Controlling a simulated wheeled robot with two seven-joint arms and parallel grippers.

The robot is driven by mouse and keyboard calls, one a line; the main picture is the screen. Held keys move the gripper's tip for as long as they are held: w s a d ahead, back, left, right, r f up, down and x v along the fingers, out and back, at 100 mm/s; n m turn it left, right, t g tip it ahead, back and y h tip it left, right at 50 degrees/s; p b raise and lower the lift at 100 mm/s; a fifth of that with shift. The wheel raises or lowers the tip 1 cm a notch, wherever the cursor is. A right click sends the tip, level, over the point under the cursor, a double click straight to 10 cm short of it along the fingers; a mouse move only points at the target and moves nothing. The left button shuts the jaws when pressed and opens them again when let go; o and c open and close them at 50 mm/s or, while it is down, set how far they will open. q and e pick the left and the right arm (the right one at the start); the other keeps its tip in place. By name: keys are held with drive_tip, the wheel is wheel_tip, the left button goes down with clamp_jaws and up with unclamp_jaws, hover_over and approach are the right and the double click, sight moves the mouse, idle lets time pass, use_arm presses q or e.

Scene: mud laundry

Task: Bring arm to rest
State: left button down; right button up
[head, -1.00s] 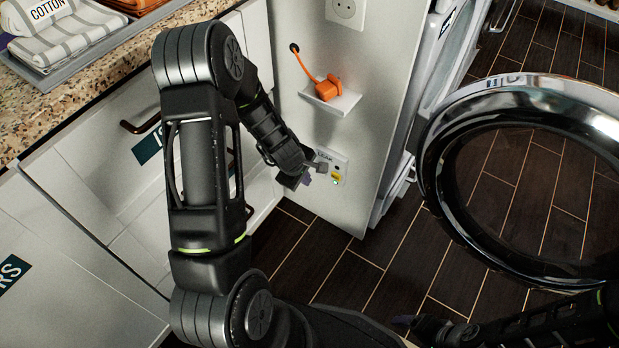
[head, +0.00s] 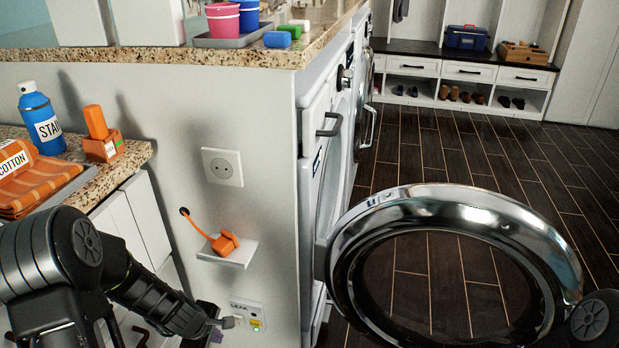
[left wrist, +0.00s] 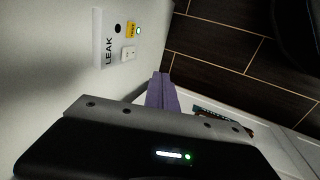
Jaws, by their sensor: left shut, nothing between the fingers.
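My left arm comes in from the lower left of the head view. My left gripper (head: 217,336) is low beside the side wall, near a small panel marked LEAK (head: 247,315). In the left wrist view the gripper's purple fingertips (left wrist: 163,92) are together with nothing between them. The LEAK panel (left wrist: 118,45) shows there at the upper left, with a yellow label, a white switch and a lit spot. The fingertips appear apart from the panel. Only a joint of my right arm shows at the lower right of the head view; its gripper is out of view.
An open round chrome door (head: 455,205) stands out at the right. An orange plug (head: 225,242) sits on a small wall shelf (head: 228,257), below an outlet (head: 222,167). A counter (head: 130,160) holds a blue spray can (head: 40,118) and orange towels (head: 30,182). Dark floor lies beyond.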

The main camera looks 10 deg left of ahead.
use_arm(q)
drive_tip(key=shift+a, duration=0.1)
drive_tip(key=s+d+f+m+g+h, duration=0.1)
drive_tip(key=s+d+f+m, duration=0.3)
drive_tip(key=d, duration=0.5)
drive_tip(key=s+d+f+m+g+h, duration=0.1)
drive_tip(key=s+d+f+m+h, duration=0.15)
drive_tip(key=s+d+m, duration=0.6)
drive_tip(key=s+d+f+m+g+h, duration=0.1)
drive_tip(key=s+d+f+m, duration=0.25)
drive_tip(key=d, duration=0.75)
wheel_tip(320, 180, up, 23)
drive_tip(key=p, duration=2.3)
drive_tip(key=shift+s+d+f, duration=0.15)
drive_tip(key=shift+d, duration=0.1)
